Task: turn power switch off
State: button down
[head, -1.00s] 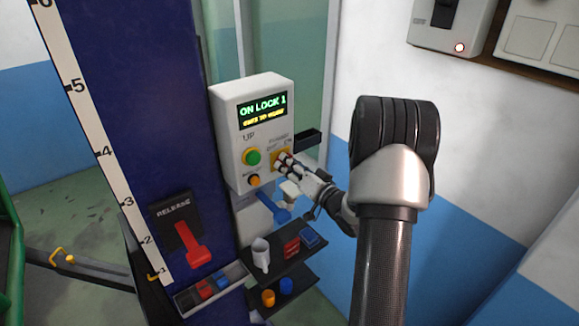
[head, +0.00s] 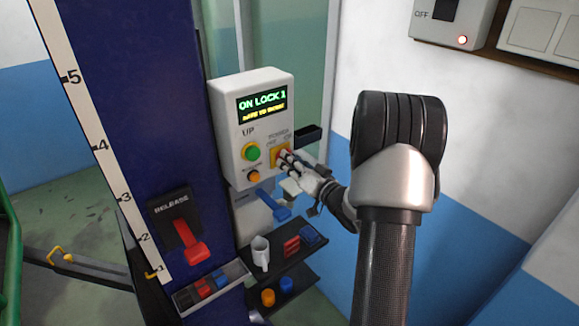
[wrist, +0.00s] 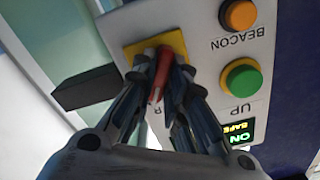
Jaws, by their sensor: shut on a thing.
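The white control box (head: 229,128) on the blue column has a lit display (head: 262,104) reading "ON LOCK 1". The power switch (wrist: 161,76) is a red handle on a yellow plate (wrist: 135,50), at the right side of the box in the head view. My gripper (head: 284,158) is at this switch. In the wrist view my gripper (wrist: 165,82) has its fingers closed on both sides of the red handle. In the head view the fingers hide most of the switch. The plate's lettering is partly covered.
The green UP button (head: 251,152) and orange BEACON button (head: 253,176) sit beside the switch. A black block (head: 307,134) juts from the box's right side.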

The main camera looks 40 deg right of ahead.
jog(key=shift+n+b, duration=7.2)
jog(key=shift+b, duration=0.9)
jog(key=c, duration=1.6)
grip_release()
jog(key=s, duration=1.2)
